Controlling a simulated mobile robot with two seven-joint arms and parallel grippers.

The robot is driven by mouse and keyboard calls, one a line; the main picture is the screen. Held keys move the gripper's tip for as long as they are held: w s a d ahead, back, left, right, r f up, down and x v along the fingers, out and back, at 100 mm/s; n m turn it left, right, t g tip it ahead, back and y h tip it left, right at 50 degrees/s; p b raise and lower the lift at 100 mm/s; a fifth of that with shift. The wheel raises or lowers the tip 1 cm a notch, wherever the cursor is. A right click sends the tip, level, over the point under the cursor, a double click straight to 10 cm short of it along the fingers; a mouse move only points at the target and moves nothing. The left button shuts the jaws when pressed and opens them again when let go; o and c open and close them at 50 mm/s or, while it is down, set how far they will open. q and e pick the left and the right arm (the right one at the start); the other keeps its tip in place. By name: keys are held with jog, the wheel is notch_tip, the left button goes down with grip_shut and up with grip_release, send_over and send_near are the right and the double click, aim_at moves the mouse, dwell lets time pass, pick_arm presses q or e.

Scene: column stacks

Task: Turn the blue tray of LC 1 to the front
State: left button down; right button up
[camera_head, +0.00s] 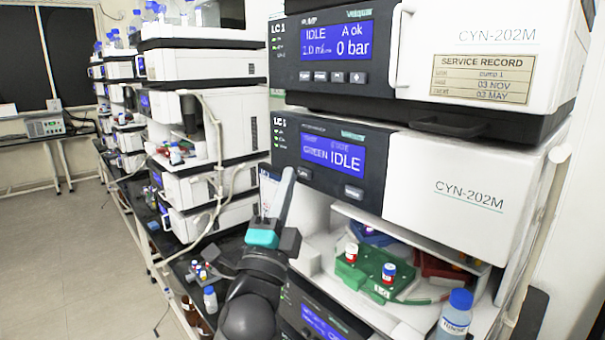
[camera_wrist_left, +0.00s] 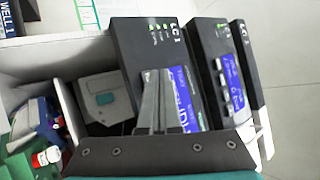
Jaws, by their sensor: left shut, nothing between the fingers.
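The LC 1 stack has an open bay holding a round carousel of coloured trays. The red tray (camera_head: 440,268) is at the right. My left gripper (camera_head: 286,180) is shut and empty, raised in front of the left side of LC 1, left of the bay and apart from the trays. In the left wrist view its fingers (camera_wrist_left: 157,78) are together, and a blue piece (camera_wrist_left: 30,118) shows at left.
A blue-capped bottle (camera_head: 455,313) stands at the bay's front right. The module above, with an IDLE display (camera_head: 335,155), overhangs the bay. Vials and a bottle (camera_head: 210,300) are on the bench at left. More instrument stacks line the bench behind. The floor at left is clear.

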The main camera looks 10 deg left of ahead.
pick_arm(q)
jog(key=shift+w, duration=0.1)
jog(key=shift+w+d, duration=0.25)
jog(key=shift+w+d+b, duration=0.25)
jog(key=shift+w+b, duration=0.05)
jog(key=shift+b, duration=0.05)
dwell(0.9)
dwell(0.3)
jog(key=shift+s+a+p, duration=0.35)
jog(key=shift+s+a, duration=0.15)
jog(key=shift+s, duration=0.15)
jog(key=shift+y, duration=0.3)
jog(key=shift+s+a+p, duration=0.45)
jog(key=shift+s+a, duration=0.35)
jog(key=shift+s, duration=0.2)
jog(key=shift+s+a+p, duration=0.4)
jog(key=shift+s+a, duration=0.35)
jog(key=shift+s, duration=0.25)
